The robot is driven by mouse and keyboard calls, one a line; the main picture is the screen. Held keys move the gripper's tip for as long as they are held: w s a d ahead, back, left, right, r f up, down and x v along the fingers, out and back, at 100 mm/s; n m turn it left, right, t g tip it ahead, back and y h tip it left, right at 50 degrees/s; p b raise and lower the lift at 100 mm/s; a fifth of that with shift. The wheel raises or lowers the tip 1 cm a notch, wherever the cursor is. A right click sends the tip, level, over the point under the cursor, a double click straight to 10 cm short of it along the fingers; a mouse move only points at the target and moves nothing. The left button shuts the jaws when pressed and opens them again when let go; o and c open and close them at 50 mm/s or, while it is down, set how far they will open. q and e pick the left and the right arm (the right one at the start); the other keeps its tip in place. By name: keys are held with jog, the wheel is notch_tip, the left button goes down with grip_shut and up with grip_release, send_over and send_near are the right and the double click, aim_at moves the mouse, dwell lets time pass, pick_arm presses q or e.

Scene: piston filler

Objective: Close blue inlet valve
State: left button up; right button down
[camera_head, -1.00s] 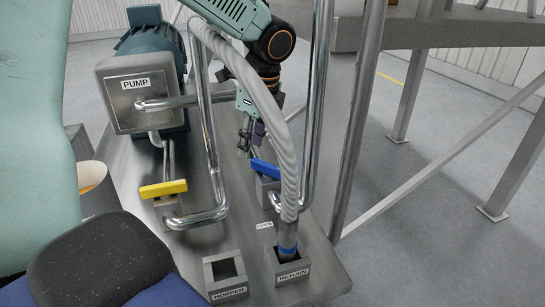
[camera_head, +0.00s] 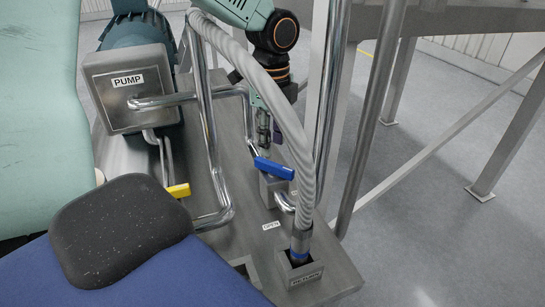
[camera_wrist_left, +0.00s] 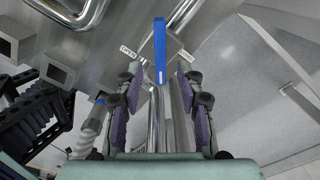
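The blue valve handle (camera_head: 274,168) sits on a small metal valve block on the steel base plate, and lies across the picture, tipped slightly down to the right. In the left wrist view the handle (camera_wrist_left: 160,52) stands upright in the picture, ahead of and centred between my fingers. My left gripper (camera_head: 267,132) is just above and behind the handle in the head view, partly hidden by the grey hose. In the left wrist view its fingers (camera_wrist_left: 158,100) are apart, with no part of the handle seen gripped. My right gripper is not in view.
A ribbed grey hose (camera_head: 290,125) runs down in front of the gripper to the RETURN socket (camera_head: 304,275). An OPEN label (camera_head: 271,226) lies near the valve. A yellow handle (camera_head: 179,190) and the PUMP box (camera_head: 128,88) are to the left. Steel pipes (camera_head: 330,110) rise to the right.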

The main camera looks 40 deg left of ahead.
aim_at(274, 164)
pick_arm(q)
jog(key=f, duration=0.5)
jog(key=shift+w+d, duration=0.15)
jog(key=shift+d, duration=0.25)
jog(key=shift+s+a+f+p, duration=0.25)
jog(key=shift+a+f+p, duration=0.1)
jog(key=shift+f, duration=0.2)
jog(key=shift+w+d, duration=0.15)
jog(key=shift+d, duration=0.05)
jog(key=shift+w+d, duration=0.15)
jog(key=shift+c, duration=1.4)
jog(key=shift+a, duration=0.2)
grip_shut()
